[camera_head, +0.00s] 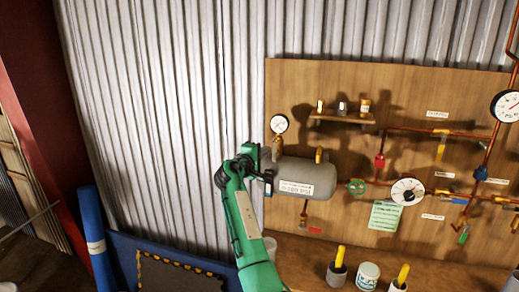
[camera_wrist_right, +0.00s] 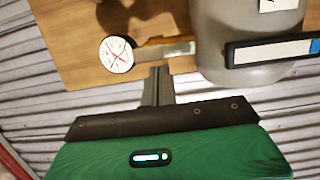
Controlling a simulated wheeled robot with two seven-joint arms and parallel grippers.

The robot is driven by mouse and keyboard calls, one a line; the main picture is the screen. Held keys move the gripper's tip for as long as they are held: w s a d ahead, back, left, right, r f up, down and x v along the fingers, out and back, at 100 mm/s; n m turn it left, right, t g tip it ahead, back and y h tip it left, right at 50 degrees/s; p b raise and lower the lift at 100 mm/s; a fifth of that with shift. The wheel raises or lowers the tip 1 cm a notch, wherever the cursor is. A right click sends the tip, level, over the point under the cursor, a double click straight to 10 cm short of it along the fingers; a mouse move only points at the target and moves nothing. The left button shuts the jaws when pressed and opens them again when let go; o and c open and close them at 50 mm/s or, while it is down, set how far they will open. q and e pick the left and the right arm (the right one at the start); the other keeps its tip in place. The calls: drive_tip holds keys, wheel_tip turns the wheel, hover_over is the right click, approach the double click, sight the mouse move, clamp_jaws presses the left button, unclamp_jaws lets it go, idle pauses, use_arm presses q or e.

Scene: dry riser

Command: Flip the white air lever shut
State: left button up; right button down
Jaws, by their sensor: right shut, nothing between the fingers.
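A grey air tank (camera_head: 305,173) is mounted on the wooden board, with a round gauge (camera_head: 279,124) above its left end. My right gripper (camera_head: 268,168) is at the tank's left end, below the gauge. In the right wrist view my right gripper (camera_wrist_right: 158,85) is shut and empty, its fingertips just short of a pale, whitish bar (camera_wrist_right: 178,49) between the gauge (camera_wrist_right: 116,54) and the tank (camera_wrist_right: 240,72). This bar may be the white air lever; I cannot tell for certain, nor whether the fingertips touch it. My left gripper is not in view.
Yellow-handled tools (camera_head: 338,258) and a white tub (camera_head: 367,275) stand below. Corrugated wall (camera_head: 150,110) lies left of the board.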

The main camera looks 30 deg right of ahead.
idle(0.4)
drive_tip(key=shift+m+b, duration=0.3)
drive_tip(key=shift+b, duration=0.2)
drive_tip(key=shift+s+d+r+m+y+b, duration=0.15)
drive_tip(key=shift+m+y+b, duration=0.15)
drive_tip(key=shift+m+b, duration=0.25)
